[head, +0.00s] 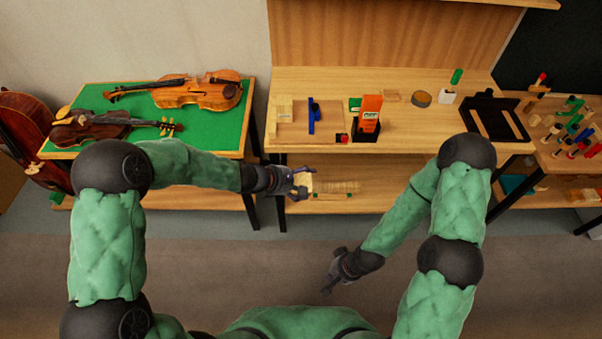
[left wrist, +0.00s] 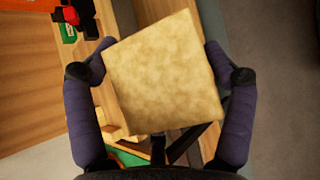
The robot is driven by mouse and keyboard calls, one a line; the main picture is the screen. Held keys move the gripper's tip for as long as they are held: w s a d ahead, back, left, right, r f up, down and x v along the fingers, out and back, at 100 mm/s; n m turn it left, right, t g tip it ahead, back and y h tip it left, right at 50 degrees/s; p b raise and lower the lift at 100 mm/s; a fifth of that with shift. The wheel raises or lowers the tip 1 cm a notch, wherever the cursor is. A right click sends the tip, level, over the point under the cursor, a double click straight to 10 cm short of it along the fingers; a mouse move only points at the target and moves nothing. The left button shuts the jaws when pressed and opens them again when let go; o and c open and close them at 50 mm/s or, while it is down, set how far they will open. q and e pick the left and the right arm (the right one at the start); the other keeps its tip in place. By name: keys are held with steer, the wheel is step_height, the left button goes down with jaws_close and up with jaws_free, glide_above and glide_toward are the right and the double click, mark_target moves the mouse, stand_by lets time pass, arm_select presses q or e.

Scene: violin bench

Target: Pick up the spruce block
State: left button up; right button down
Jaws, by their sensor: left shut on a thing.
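The spruce block (left wrist: 165,72) is a pale, square-faced piece of wood. In the left wrist view it sits tilted between the two fingers of my left gripper (left wrist: 160,90), which is shut on it. In the head view my left gripper (head: 298,184) holds the block (head: 303,181) in front of the bench, near the lower shelf. The fingers hide part of the block there. My right gripper (head: 328,284) hangs low over the floor, apart from everything. It is too small and dark to tell whether its jaws are open.
The bench (head: 440,133) holds a tray, an orange box (head: 369,112), a round tin (head: 421,98) and a black stand (head: 493,117). Its lower shelf (head: 375,201) carries wood strips. Violins lie on a green-topped table (head: 205,130) at left. The floor in front is clear.

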arm_select(q)
steer(key=shift+r+n+g+p, duration=0.15)
steer(key=shift+n+g+p, duration=0.5)
steer(key=shift+p, duration=4.4)
steer(key=shift+r+n+g+p, duration=0.15)
steer(key=shift+g+p, duration=0.9)
steer(key=shift+p, duration=3.95)
steer(key=shift+f+p, duration=0.15)
steer(key=shift+p, duration=0.45)
steer(key=shift+f, duration=0.15)
